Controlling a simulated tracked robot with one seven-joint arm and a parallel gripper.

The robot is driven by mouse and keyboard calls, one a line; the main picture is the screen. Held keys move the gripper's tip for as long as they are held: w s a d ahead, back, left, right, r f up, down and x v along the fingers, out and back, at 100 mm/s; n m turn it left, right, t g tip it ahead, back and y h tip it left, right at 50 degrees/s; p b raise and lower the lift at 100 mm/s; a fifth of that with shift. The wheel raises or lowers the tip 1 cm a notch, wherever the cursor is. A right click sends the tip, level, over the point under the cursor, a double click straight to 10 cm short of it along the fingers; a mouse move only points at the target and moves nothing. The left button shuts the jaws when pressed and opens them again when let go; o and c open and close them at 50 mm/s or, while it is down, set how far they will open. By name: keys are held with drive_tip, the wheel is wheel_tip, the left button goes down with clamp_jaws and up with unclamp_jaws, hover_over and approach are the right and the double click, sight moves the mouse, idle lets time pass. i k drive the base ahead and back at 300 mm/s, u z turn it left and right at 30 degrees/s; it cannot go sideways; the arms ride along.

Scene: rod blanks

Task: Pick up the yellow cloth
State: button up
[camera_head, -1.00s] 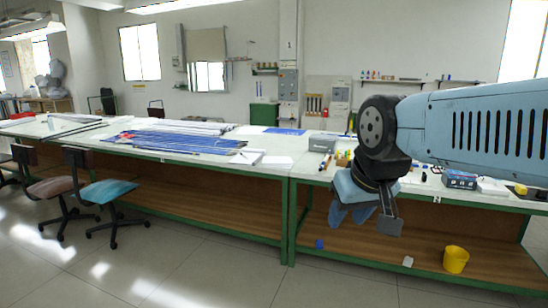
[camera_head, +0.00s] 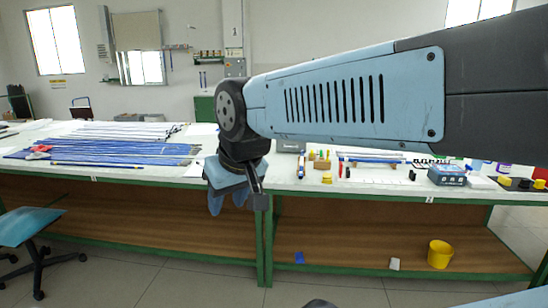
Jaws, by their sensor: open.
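I cannot pick out a yellow cloth for certain. Small yellow items lie on the white-topped bench (camera_head: 385,186): a yellow block (camera_head: 322,163), a small round yellow piece (camera_head: 326,179) and a yellow item (camera_head: 503,181) at the far right. These are too small to tell if any is cloth. My gripper (camera_head: 238,202) hangs from the light-blue arm, pointing down with its jaws apart, and looks empty. In the picture it overlaps the bench's front edge, left of the yellow items. My arm crosses the picture and hides part of the wall and bench behind it.
Blue and white rods (camera_head: 125,150) cover the left part of the bench. A blue box (camera_head: 446,175) stands on its right part. A yellow bucket (camera_head: 440,254) stands on the wooden lower shelf (camera_head: 345,243). A blue chair (camera_head: 28,226) is at the left.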

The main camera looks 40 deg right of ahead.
sight(327, 177)
drive_tip(key=z, duration=0.55)
drive_tip(key=i, duration=1.3)
drive_tip(key=z, duration=0.85)
drive_tip(key=k, duration=0.9)
drive_tip(key=z, duration=0.15)
drive_tip(key=i, duration=0.9)
drive_tip(key=u, duration=0.05)
